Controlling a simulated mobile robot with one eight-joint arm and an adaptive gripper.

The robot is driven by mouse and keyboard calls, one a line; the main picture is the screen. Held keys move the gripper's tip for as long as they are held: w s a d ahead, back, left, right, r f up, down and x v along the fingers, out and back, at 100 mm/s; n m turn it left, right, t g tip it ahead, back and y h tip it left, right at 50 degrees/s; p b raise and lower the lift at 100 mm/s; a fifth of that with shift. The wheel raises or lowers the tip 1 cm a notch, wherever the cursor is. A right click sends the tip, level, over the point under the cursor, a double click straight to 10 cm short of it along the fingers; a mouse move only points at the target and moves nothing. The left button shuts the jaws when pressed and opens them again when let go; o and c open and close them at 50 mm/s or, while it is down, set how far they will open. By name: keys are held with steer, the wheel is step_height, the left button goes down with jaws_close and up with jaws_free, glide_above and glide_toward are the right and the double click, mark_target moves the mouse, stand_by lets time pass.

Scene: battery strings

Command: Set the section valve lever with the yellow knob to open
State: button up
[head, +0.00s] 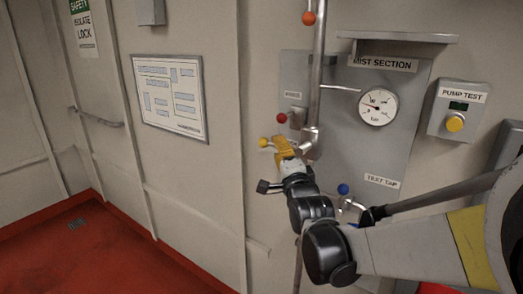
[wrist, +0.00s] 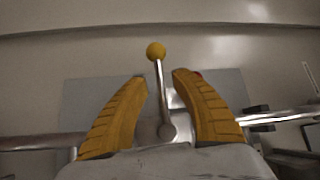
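The yellow knob (head: 263,142) is at the end of a section valve lever on the vertical pipe. In the head view it points left from the pipe. In the wrist view the yellow knob (wrist: 156,50) and its thin metal lever (wrist: 160,90) stand between my two yellow fingers. My gripper (wrist: 160,85) is open around the lever, with a gap on each side; the right finger is closer. In the head view my gripper (head: 281,147) is at the valve, just right of the knob. The valve body is partly hidden behind my gripper.
A red knob (head: 282,118) sits just above my gripper, and an orange knob (head: 309,18) is higher on the pipe (head: 318,70). A blue knob (head: 343,189) is below right near my arm. A gauge (head: 377,107) and a pump test box (head: 457,112) are to the right.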

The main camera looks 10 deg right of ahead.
steer(key=shift+w+r, duration=0.1)
steer(key=shift+w, duration=0.9)
jaws_close()
steer(key=shift+f+n+g+p, duration=0.2)
steer(key=shift+n+g+p, duration=0.1)
steer(key=shift+g+p, duration=0.1)
steer(key=s+d+f+n+g+h+p, duration=0.5)
steer(key=n+g+p, duration=0.3)
steer(key=g+p, duration=0.2)
steer(key=shift+s+f+n+g, duration=0.15)
steer(key=shift+f+n+g, duration=0.15)
steer(key=shift+f+g, duration=0.4)
steer(key=shift+d+f, duration=0.1)
steer(key=shift+f, duration=0.05)
stand_by(0.4)
